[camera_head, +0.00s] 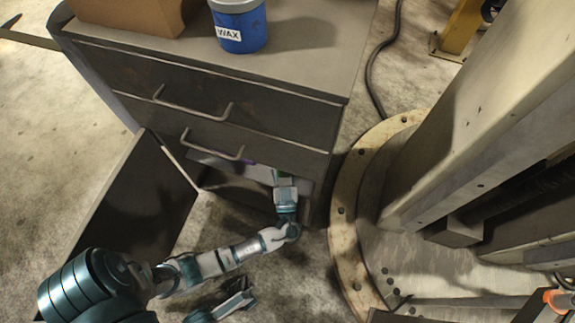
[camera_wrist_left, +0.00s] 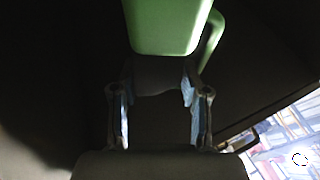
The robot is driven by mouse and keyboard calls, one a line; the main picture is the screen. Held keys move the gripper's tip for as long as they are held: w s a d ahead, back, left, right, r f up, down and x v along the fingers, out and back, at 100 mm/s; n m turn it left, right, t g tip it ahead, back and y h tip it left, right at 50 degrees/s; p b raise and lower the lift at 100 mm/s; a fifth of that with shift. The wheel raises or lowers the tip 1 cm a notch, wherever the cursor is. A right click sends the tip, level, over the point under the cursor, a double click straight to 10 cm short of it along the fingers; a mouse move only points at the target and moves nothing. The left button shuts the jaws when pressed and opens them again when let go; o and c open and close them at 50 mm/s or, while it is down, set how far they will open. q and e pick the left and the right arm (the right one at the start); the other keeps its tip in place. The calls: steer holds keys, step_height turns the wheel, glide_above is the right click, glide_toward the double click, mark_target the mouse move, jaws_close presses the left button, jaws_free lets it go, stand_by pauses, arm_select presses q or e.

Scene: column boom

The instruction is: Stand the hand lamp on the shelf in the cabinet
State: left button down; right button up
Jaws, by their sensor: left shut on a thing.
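The hand lamp shows as a green body (camera_wrist_left: 165,28) with a green loop at its right side in the left wrist view. A dark part of it sits between the fingers of my left gripper (camera_wrist_left: 160,105), which is shut on it. In the head view my left arm reaches into the open lower compartment of the cabinet (camera_head: 270,120). I cannot tell whether the lamp touches the shelf. Part of my right gripper (camera_head: 238,299) shows low in the head view, its opening unclear.
The cabinet door (camera_head: 135,205) hangs open at the left. A blue WAX tin (camera_head: 240,28) and a cardboard box (camera_head: 130,12) stand on top. A large column on a round base (camera_head: 345,225) stands close at the right.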

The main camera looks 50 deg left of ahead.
arm_select(q)
steer(key=shift+a+f, duration=0.1)
steer(key=shift+f, duration=0.2)
step_height(320, 180, down, 3)
steer(key=shift+f+b, duration=0.15)
steer(key=shift+b, duration=0.75)
steer(key=shift+d+r, duration=0.2)
steer(key=shift+r, duration=0.1)
steer(key=c, duration=0.6)
jaws_free()
steer(key=shift+a, duration=0.1)
steer(key=v, duration=1.2)
